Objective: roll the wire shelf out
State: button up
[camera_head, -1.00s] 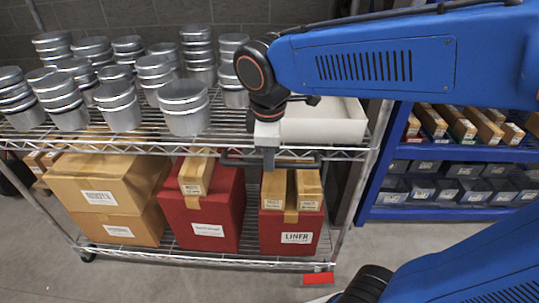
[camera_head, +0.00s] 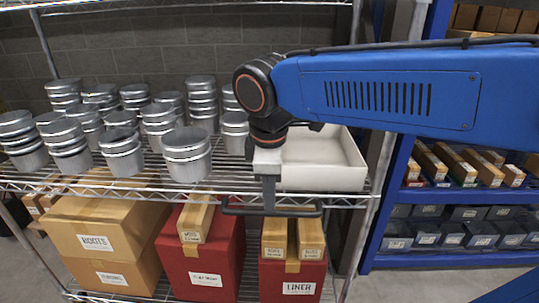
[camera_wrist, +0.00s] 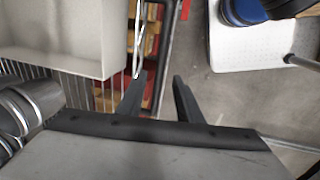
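The wire shelf (camera_head: 95,187) is a chrome rack filling the left and middle of the head view. My gripper (camera_head: 268,208) points down at its front edge, right of the middle, in front of the white bin. A dark horizontal bar (camera_head: 300,210) crosses at the fingertips; I cannot tell whether it belongs to the shelf or to my gripper. The shelf's wires (camera_wrist: 80,92) show left of the fingers. The shelf's lower casters are out of the head view.
Several metal cans (camera_head: 187,150) and a white bin (camera_head: 335,177) stand on the upper level. Cardboard boxes (camera_head: 100,240) and red boxes (camera_head: 210,262) sit below. A blue rack (camera_head: 440,198) stands close on the right. Grey floor (camera_wrist: 225,90) shows beside the shelf in the wrist view.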

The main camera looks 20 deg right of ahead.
notch_tip(320, 180, up, 11)
jog(key=s, duration=0.2)
jog(key=shift+a+r, duration=0.15)
jog(key=shift+a, duration=0.2)
jog(key=shift+s, duration=0.1)
jog(key=s+d+f+m+t, duration=0.1)
jog(key=s+d+f+m, duration=0.2)
jog(key=d+f+m, duration=0.4)
jog(key=s+d+f+m+t, duration=0.1)
jog(key=s+d+f+m, duration=0.3)
jog(key=f, duration=1)
jog(key=d+m, duration=0.3)
jog(key=d, duration=0.2)
jog(key=shift+f+t+y, duration=0.3)
jog(key=shift+t, duration=0.1)
